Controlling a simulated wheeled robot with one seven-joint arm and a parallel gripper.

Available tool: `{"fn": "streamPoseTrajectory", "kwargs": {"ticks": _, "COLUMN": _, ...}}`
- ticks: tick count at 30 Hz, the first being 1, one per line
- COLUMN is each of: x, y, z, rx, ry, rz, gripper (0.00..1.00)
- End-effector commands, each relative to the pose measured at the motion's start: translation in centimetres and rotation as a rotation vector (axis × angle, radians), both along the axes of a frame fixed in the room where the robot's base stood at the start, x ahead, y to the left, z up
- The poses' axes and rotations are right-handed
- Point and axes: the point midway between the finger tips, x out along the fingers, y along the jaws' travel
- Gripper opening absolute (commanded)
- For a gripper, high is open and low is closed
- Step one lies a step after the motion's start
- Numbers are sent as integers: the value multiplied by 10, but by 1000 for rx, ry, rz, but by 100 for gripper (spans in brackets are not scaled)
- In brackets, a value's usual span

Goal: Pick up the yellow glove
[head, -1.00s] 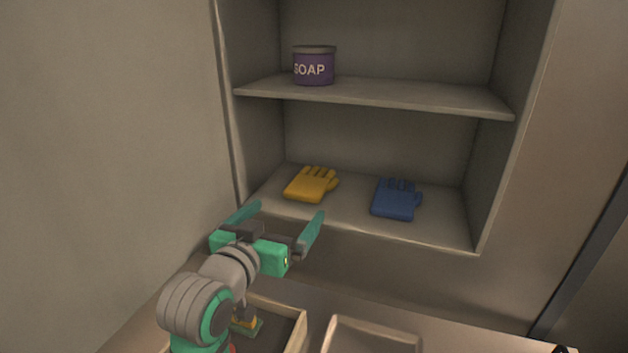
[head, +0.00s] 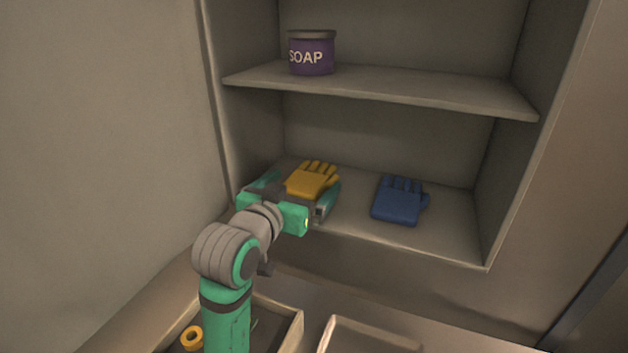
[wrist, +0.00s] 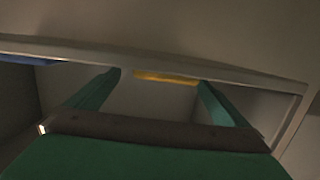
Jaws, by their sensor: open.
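The yellow glove (head: 312,181) lies on the lower shelf (head: 355,222) of the cabinet, on its left side. My gripper (head: 296,187) reaches into this lower compartment with its fingers spread, one on each side of the glove. The jaws are open and not closed on it. In the wrist view, the glove shows as a thin yellow strip (wrist: 166,77) between the two green fingers (wrist: 158,95). Part of the glove's near edge is hidden behind the gripper in the head view.
A blue glove (head: 399,201) lies to the right on the same shelf. A purple soap tub (head: 312,56) stands on the upper shelf (head: 385,88). Below are an open tray (head: 291,331) with a yellow ring (head: 191,338) and another tray (head: 372,335). The cabinet's left wall is close to my gripper.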

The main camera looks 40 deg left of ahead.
Motion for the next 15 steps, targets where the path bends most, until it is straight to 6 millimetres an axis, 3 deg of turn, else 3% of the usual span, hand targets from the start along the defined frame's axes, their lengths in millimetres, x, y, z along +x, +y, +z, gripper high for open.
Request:
{"fn": "streamPoseTrajectory", "kwargs": {"ticks": 5, "x": 11, "y": 0, "z": -2, "rx": 0, "ry": 1, "rz": -5, "gripper": 100}}
{"fn": "streamPoseTrajectory", "kwargs": {"ticks": 15, "x": 52, "y": 9, "z": -13, "rx": 1, "ry": 0, "rz": -8, "gripper": 100}}
